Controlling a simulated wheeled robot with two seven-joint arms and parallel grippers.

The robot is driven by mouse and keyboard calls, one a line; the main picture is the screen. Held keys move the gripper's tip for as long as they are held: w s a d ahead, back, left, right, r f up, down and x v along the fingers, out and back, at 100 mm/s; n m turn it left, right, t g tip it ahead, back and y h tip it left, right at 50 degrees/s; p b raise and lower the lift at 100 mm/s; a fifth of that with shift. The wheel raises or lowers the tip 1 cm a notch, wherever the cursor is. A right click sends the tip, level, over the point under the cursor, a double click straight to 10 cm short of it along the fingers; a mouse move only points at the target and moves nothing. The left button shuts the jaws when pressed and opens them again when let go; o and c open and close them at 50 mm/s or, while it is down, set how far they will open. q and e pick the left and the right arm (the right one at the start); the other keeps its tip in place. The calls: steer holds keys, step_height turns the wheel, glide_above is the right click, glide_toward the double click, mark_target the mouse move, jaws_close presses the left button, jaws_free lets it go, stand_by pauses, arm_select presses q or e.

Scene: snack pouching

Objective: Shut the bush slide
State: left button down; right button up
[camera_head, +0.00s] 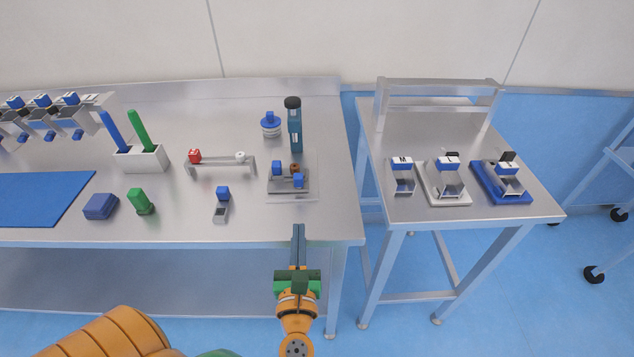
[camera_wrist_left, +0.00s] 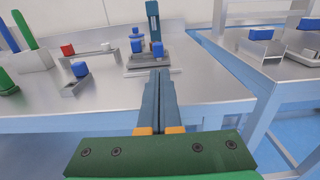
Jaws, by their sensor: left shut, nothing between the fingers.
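The bush slide appears to be the low grey fixture (camera_head: 288,185) near the table's right end. It has two blue blocks, one at the back left (camera_head: 277,168) and one at the front right (camera_head: 299,180), and a small brown round part (camera_head: 295,168) behind. I cannot tell exactly how far it stands open. In the left wrist view the fixture (camera_wrist_left: 148,60) lies just beyond my fingertips. My left gripper (camera_head: 298,228) is shut and empty, in front of the fixture at the table's front edge, apart from it. My right gripper is not in view.
A dark teal post (camera_head: 295,128) and a blue-topped round stack (camera_head: 270,125) stand behind the fixture. A small grey tray with a blue block (camera_head: 222,195) is to its left. A side table (camera_head: 380,135) stands right, across a gap. The front strip of table is clear.

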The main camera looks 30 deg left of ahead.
arm_select(q)
steer(key=shift+w+a+r+p, duration=0.2)
steer(key=shift+w+a+p, duration=0.05)
steer(key=shift+w+a, duration=0.3)
steer(key=shift+w+a+r+p, duration=0.15)
steer(key=shift+w+a+p, duration=0.05)
steer(key=shift+w+a, duration=0.35)
glide_toward(299, 169)
steer(key=shift+w+a+r+p, duration=0.15)
steer(key=shift+w+a+p, duration=0.15)
steer(key=shift+w+p, duration=0.1)
steer(key=shift+w+a, duration=0.3)
steer(key=shift+w, duration=0.15)
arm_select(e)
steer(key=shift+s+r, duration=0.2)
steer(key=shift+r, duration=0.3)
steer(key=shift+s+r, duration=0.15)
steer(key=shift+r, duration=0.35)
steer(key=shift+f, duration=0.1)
